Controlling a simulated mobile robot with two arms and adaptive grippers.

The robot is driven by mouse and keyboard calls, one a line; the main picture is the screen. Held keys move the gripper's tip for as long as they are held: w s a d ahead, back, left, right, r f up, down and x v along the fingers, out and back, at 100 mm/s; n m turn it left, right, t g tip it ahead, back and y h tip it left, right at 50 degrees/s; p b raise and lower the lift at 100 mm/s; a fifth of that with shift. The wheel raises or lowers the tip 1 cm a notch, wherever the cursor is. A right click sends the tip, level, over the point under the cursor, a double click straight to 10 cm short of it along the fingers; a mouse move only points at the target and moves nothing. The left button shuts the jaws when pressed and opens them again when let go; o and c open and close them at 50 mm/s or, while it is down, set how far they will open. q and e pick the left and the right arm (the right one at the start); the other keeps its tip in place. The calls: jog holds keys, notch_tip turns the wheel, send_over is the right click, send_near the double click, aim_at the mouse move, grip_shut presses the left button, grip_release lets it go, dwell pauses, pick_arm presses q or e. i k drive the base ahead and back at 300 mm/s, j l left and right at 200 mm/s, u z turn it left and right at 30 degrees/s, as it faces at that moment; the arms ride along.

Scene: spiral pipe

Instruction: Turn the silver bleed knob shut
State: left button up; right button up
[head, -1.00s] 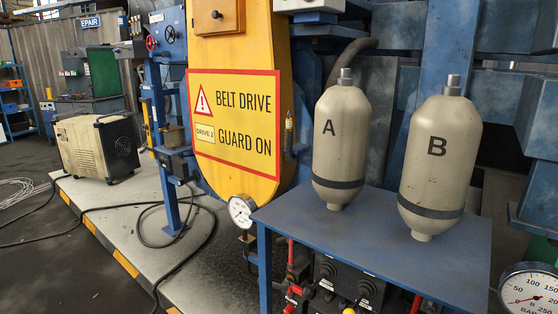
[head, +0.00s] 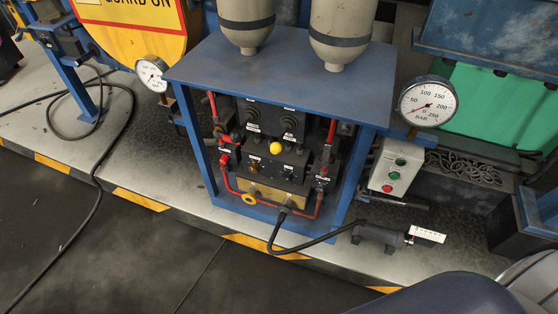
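The blue stand (head: 277,72) holds a dark valve panel (head: 271,128) inside its frame. The panel has two black knobs at the top, a yellow ball (head: 276,148) in the middle and small fittings with white labels below. I cannot tell which small fitting is the silver bleed knob at this size. Red pipes (head: 226,175) run down both sides and along the bottom, with a yellow ring (head: 249,198) at the lower left. Neither of my grippers is in view.
Two beige bottles (head: 246,22) stand on the stand's top. Gauges flank it, one at left (head: 152,75), one at right (head: 428,102). A button box (head: 396,166) stands right. A black hose (head: 290,245) leads to a dark cylinder (head: 380,236) in front. Dark floor at lower left is mostly clear.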

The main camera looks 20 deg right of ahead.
aim_at(320, 187)
jog(key=z, duration=0.95)
